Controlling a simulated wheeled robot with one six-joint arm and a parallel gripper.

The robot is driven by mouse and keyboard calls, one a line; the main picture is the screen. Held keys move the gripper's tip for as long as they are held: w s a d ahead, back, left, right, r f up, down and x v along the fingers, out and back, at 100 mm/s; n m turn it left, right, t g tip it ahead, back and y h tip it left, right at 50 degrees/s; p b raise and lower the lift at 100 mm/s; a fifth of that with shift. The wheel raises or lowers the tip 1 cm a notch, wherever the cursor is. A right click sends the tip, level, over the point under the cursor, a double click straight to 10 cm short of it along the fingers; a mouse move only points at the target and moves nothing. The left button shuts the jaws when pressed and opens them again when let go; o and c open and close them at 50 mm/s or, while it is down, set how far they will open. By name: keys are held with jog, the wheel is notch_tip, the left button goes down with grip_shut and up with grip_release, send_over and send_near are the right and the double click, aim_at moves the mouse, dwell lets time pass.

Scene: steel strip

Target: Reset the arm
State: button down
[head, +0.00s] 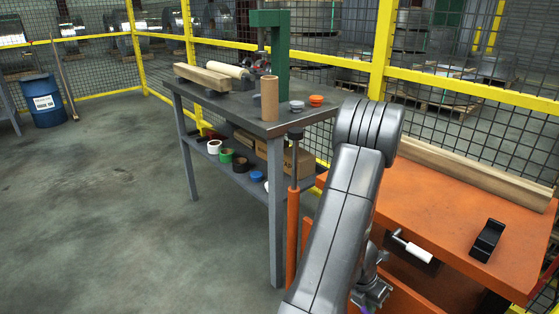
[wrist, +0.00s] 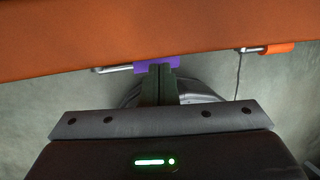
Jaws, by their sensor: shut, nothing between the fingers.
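My grey arm rises in front of the orange cart in the head view and bends back down. My gripper (wrist: 159,70) shows in the wrist view with its two dark fingers pressed together and nothing between them. The fingertips lie in front of a purple grip on a metal rod (wrist: 112,69) by the cart's edge; I cannot tell whether they touch. In the head view, the wrist end is low beside the cart, partly hidden by my arm, and the fingers cannot be made out.
The orange cart top (head: 420,200) holds a black holder (head: 487,240) and a long board (head: 480,178). A white roller (head: 418,252) and an orange grip (wrist: 280,48) stick out at its side. A grey workbench (head: 240,105) stands left.

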jog(key=shift+w+a+r+p, duration=0.15)
jog(key=shift+w+r+p, duration=0.05)
jog(key=shift+r+p, duration=0.25)
jog(key=w+a+r+g+h+p, duration=0.1)
jog(key=g+p, duration=0.1)
jog(key=p, duration=0.1)
jog(key=shift+h, duration=0.3)
jog(key=shift+w+a+r+g+h+p, duration=0.35)
jog(key=shift+w+g+h+p, duration=0.3)
jog(key=shift+p, duration=0.45)
jog(key=shift+w+a+r, duration=0.15)
jog(key=shift+a+r, duration=0.3)
